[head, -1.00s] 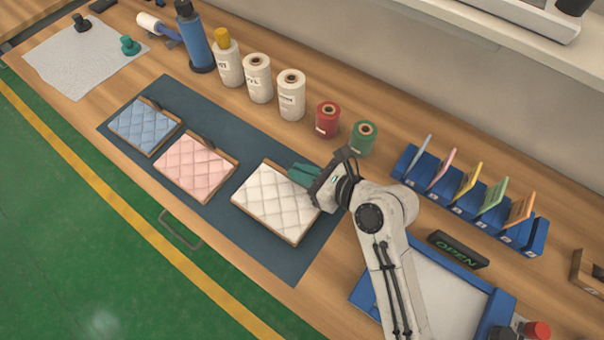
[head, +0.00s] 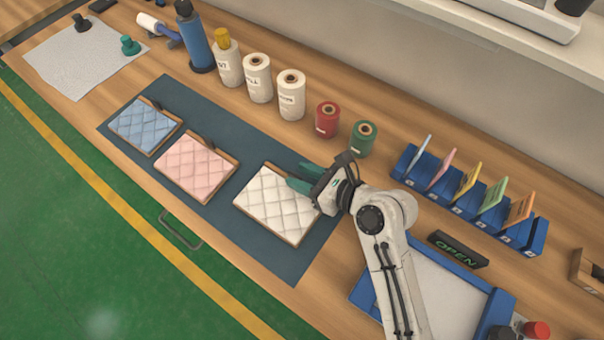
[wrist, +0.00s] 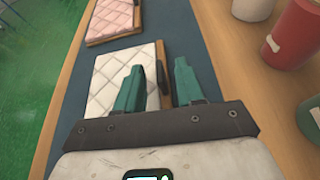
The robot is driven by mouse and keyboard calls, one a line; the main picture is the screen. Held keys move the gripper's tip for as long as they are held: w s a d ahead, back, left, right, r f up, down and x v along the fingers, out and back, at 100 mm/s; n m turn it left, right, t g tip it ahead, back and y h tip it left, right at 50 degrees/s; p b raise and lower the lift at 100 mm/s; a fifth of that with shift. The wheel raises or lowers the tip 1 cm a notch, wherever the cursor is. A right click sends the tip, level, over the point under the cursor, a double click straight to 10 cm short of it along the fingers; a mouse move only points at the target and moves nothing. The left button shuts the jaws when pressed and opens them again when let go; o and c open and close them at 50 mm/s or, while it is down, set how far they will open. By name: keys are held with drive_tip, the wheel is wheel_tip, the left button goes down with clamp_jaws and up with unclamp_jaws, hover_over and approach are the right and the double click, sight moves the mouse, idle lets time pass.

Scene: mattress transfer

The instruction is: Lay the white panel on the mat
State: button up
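The white quilted panel (head: 270,204) with a wooden edge lies on the dark blue-grey mat (head: 264,246), right of the pink panel (head: 193,166). It also shows in the wrist view (wrist: 110,72), with a dark handle on its right side. My gripper (head: 298,178) is at the panel's upper right edge. In the wrist view its two green fingers (wrist: 160,68) stand apart, one on each side of the handle. Part of the panel's right edge is hidden behind the gripper. I cannot tell whether a finger touches the handle.
A blue panel (head: 144,126) lies on the mat's left part. White spools (head: 291,96), a red spool (head: 327,119) and a green spool (head: 363,138) stand behind the mat. A blue rack of colored cards (head: 466,200) and a blue-rimmed tray (head: 365,290) are at right.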

drive_tip(key=v, duration=1.1)
drive_tip(key=shift+s+d, duration=0.15)
drive_tip(key=shift+d, duration=0.1)
